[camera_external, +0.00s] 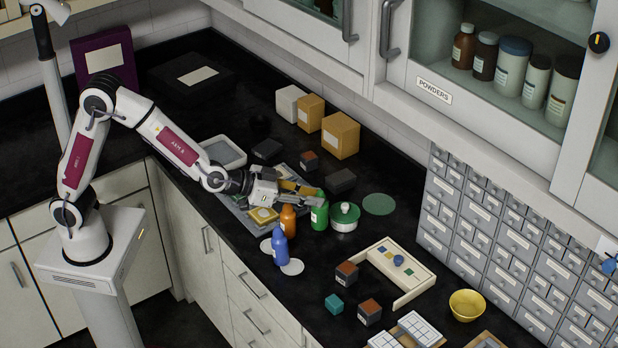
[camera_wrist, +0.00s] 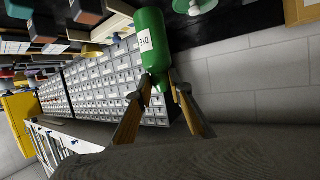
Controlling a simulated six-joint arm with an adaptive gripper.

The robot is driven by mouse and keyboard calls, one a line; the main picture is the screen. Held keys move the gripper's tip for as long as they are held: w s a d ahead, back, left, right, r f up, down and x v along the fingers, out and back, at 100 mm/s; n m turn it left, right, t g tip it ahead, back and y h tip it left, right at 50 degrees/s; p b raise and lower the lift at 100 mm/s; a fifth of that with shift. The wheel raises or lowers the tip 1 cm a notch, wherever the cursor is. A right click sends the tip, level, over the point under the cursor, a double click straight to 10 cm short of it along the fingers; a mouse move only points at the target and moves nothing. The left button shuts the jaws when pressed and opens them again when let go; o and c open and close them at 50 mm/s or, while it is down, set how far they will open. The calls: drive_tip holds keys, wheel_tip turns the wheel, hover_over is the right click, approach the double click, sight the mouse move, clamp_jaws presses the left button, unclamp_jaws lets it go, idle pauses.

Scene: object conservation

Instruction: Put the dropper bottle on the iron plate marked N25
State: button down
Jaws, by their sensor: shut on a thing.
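A green bottle (camera_external: 320,217) with a white label stands upright, or nearly so, at the end of my gripper (camera_external: 312,197). In the wrist view the green bottle (camera_wrist: 152,45) sits between the two fingertips of my gripper (camera_wrist: 160,80), which is shut on its top end. I cannot tell whether its base touches the counter. An orange bottle (camera_external: 288,220) and a blue bottle (camera_external: 280,247) stand to its left. Dark flat blocks, one left (camera_external: 267,149) and one right (camera_external: 341,180), lie behind. No N25 marking is readable.
A white-and-green lidded pot (camera_external: 344,217) stands close right of the green bottle. A green disc (camera_external: 379,204) lies behind it. A cream frame (camera_external: 400,262), several dark labelled cubes and a yellow bowl (camera_external: 467,305) are in front. Yellow boxes (camera_external: 340,135) stand at the back.

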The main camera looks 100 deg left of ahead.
drive_tip(key=s+a+r+n+g+y, duration=0.1)
drive_tip(key=s+a, duration=0.6)
drive_tip(key=a, duration=0.7)
drive_tip(key=s+a+n+g+y, duration=0.3)
drive_tip(key=s+a, duration=0.5)
drive_tip(key=a, duration=0.7)
drive_tip(key=s+a+r+n+g+y, duration=0.1)
drive_tip(key=s+a, duration=0.6)
drive_tip(key=a, duration=0.7)
drive_tip(key=n+g+y, duration=0.1)
drive_tip(key=n+y, duration=0.1)
drive_tip(key=n, duration=0.1)
drive_tip(key=shift+s+a+r+n+g+y, duration=0.3)
drive_tip(key=shift+s+a+n+y, duration=0.05)
drive_tip(key=shift+n+y, duration=0.05)
drive_tip(key=shift+f, duration=0.15)
drive_tip(key=shift+f, duration=3)
drive_tip(key=shift+f, duration=0.1)
drive_tip(key=shift+f, duration=1.8)
drive_tip(key=shift+f, duration=0.1)
